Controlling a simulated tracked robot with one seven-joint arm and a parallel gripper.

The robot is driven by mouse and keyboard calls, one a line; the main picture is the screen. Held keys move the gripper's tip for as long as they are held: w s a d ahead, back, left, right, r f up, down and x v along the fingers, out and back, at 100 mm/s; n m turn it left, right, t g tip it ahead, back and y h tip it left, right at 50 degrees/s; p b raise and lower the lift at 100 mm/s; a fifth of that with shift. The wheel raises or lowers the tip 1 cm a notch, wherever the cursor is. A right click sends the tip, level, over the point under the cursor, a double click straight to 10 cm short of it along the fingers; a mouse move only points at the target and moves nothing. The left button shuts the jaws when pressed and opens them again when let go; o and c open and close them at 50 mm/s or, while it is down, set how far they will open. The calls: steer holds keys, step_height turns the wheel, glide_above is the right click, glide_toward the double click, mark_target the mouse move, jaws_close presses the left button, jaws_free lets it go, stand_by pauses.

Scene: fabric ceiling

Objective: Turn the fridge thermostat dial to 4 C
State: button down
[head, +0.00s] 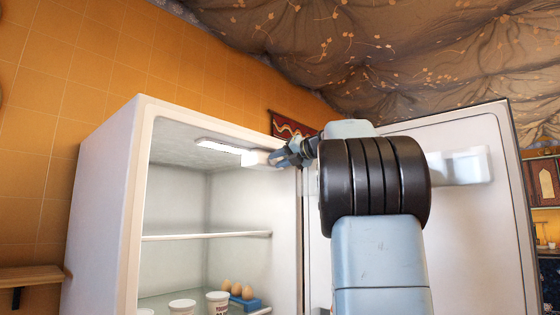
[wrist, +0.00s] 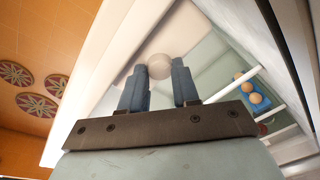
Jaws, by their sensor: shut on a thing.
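The fridge (head: 95,200) stands open with its white interior facing me. A small white thermostat housing (head: 254,158) sits high on the inside, by a lit lamp (head: 218,146). In the wrist view the pale round dial (wrist: 160,66) lies between the blue-grey fingertips of my gripper (wrist: 159,72), which is shut on it. In the head view my gripper (head: 282,157) is at the housing, and the dial is hidden there. No scale mark or number is readable in either view.
The open fridge door (head: 470,230) is on the right, with a white door bin (head: 467,165). A shelf (head: 205,236) crosses the fridge below my gripper. White tubs (head: 217,302) and brown eggs (head: 237,289) in a blue holder stand lower down.

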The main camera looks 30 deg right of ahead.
steer(key=shift+f, duration=0.1)
steer(key=c, duration=1.1)
jaws_free()
steer(key=shift+w+d, duration=0.1)
steer(key=v, duration=1.4)
steer(key=shift+f, duration=0.1)
